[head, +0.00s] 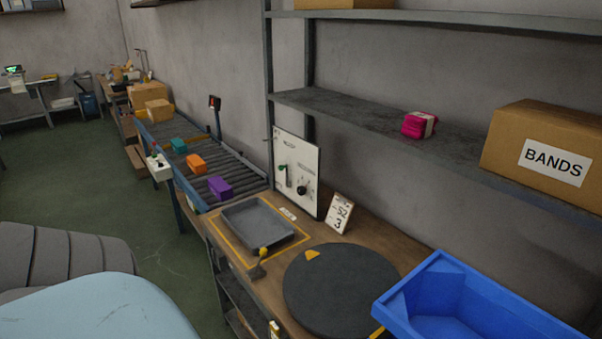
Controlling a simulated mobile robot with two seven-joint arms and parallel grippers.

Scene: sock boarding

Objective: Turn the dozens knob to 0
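A white upright control panel (310,155) stands at the back of the wooden bench, against the shelf post. A round black knob (302,189) is on its lower right, under a small label that I cannot read for certain. The knob's pointer setting is too small to read. A lever with a green tip (283,168) is on the panel's left side. Neither of my grippers is in view.
A card with handwritten numbers (340,213) leans beside the panel. A grey tray (262,232), a dark round turntable (340,300) and a blue bin (465,300) are on the bench (385,237). A roller conveyor (200,165) carries coloured packs. A shelf (360,120) overhangs the back.

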